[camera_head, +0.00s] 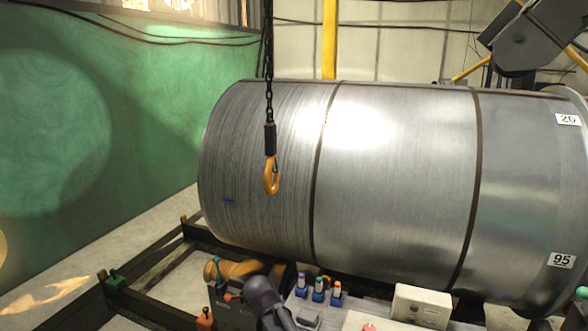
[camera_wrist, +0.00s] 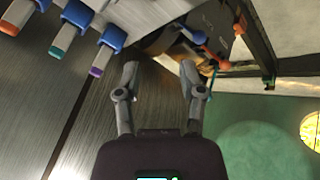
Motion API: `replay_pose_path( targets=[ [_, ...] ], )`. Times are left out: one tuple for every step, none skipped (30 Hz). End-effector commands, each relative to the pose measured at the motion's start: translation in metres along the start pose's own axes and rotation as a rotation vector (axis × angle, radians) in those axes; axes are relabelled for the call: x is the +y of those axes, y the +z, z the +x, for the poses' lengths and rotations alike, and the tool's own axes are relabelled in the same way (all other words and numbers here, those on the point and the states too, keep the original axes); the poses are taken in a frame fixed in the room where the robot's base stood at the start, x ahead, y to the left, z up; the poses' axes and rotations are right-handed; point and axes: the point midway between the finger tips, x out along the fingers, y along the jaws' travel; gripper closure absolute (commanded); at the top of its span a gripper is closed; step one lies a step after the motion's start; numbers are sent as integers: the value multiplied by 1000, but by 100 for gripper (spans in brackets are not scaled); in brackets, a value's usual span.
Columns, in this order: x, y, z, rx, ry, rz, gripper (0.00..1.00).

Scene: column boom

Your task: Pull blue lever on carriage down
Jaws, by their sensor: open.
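My gripper (camera_wrist: 160,68) is open and empty in the wrist view, its two grey fingers spread apart. Beyond the fingertips is a dark unit with a small blue lever-like part (camera_wrist: 192,34) and an orange-red part (camera_wrist: 224,60); no contact with them shows. In the head view a dark box (camera_head: 232,315) at the lower middle has a teal-blue upright piece (camera_head: 216,264) and a red handle (camera_head: 231,297). I cannot tell for sure which blue part is the carriage lever. My gripper's fingers cannot be made out in the head view.
Three blue-based switches with purple, teal and orange tips (camera_head: 318,290) stand right of the box; they also show in the wrist view (camera_wrist: 80,14). A large steel cylinder (camera_head: 400,180) lies behind. A white box (camera_head: 422,306) stands at right.

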Motion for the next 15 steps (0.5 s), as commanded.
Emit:
replay_pose_path(
  targets=[
    [22, 8, -14, -35, -6, 28, 49],
    [30, 13, -17, -55, -11, 41, 49],
    [42, 20, -21, -82, -19, 60, 49],
    [50, 26, -24, -101, -24, 73, 49],
    [58, 31, -28, -121, -31, 87, 49],
    [68, 38, -33, -146, -39, 105, 49],
    [76, 44, -36, -166, -46, 120, 49],
    [83, 50, -41, -184, -53, 133, 49],
    [93, 57, -46, -209, -63, 153, 49],
    [100, 62, -51, -227, -70, 166, 49],
    [106, 68, -55, -246, -78, 180, 49],
    [115, 75, -62, -269, -89, 198, 49],
    [122, 80, -66, -287, -98, 211, 49],
    [128, 86, -71, -304, -107, 224, 49],
    [136, 93, -78, -327, -119, 243, 49]
  ],
)
